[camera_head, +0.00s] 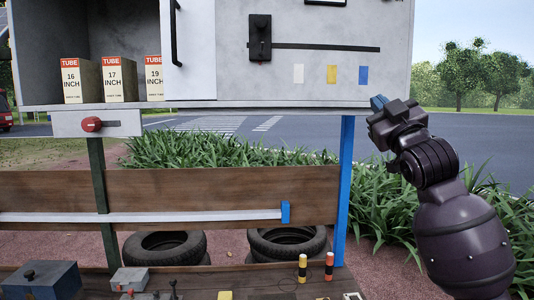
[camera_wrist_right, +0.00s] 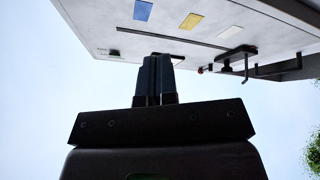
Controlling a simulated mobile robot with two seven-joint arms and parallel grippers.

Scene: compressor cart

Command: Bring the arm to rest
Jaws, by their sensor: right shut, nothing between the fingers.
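My right gripper (camera_head: 379,103) is raised at the right side of the head view, just beside the lower right corner of the grey cabinet (camera_head: 225,50). Its blue-tipped fingers point up and to the left. In the right wrist view the two fingers (camera_wrist_right: 156,78) are together with nothing between them, below the cabinet's front face (camera_wrist_right: 190,20). Whether they touch the cabinet cannot be told. My left gripper does not show.
The cabinet has a black slider (camera_head: 260,38) on a slot and several tube boxes (camera_head: 119,80). A red knob (camera_head: 91,124) is below. A blue post (camera_head: 343,190) stands left of my arm. Two tyres (camera_head: 287,243) and a cluttered bench (camera_head: 200,285) are lower. Open air lies right.

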